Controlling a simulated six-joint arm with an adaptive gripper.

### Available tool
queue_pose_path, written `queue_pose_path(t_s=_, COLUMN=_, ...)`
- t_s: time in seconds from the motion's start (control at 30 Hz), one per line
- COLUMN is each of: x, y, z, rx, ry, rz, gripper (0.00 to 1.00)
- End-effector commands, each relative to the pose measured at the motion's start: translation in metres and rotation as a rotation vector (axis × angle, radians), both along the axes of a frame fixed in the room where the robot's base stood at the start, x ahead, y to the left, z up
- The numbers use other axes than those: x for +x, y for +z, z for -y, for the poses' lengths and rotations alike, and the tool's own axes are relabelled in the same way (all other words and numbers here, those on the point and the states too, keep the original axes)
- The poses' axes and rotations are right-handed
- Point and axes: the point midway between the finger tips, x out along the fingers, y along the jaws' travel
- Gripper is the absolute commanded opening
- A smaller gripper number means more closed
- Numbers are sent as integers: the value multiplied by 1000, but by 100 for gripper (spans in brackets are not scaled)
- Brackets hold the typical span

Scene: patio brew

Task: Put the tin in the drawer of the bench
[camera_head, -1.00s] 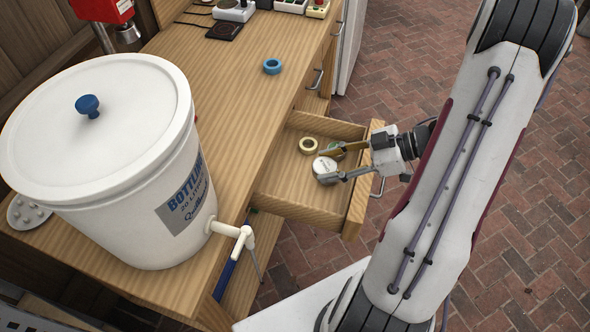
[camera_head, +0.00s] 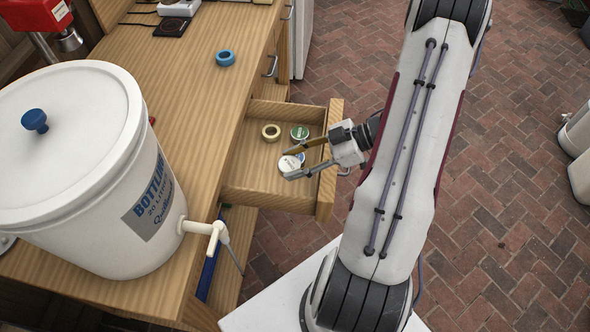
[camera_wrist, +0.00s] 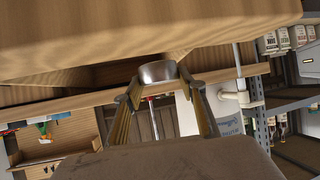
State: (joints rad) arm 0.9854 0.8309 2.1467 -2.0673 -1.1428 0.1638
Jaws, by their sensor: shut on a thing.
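A small round tin (camera_head: 289,164) with a white lid is held between the fingertips of my gripper (camera_head: 293,164). The bench's drawer (camera_head: 255,186) stands open, and in the head view the tin appears inside its outline, toward the near side. My gripper reaches in over the drawer's front panel. In the wrist view the tin's silvery side (camera_wrist: 157,71) shows between the two fingers, close to the wood. I cannot tell whether the tin touches the drawer floor.
A white bottling bucket (camera_head: 90,180) with a tap (camera_head: 215,231) stands on the bench (camera_head: 185,85), left of the drawer. A blue ring (camera_head: 225,58) lies farther back.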

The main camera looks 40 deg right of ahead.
Motion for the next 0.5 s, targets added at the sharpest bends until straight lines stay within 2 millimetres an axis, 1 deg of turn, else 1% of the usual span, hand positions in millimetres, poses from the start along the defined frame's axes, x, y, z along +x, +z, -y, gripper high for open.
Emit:
queue_pose_path(t_s=0.13, x=0, y=-1, z=0, rx=1, ry=0, rz=0, gripper=18)
queue_pose_path(t_s=0.23, x=0, y=-6, z=0, rx=2, ry=0, rz=-1, gripper=18)
queue_pose_path(t_s=0.5, x=0, y=-30, z=-1, rx=2, ry=0, rz=-1, gripper=18)
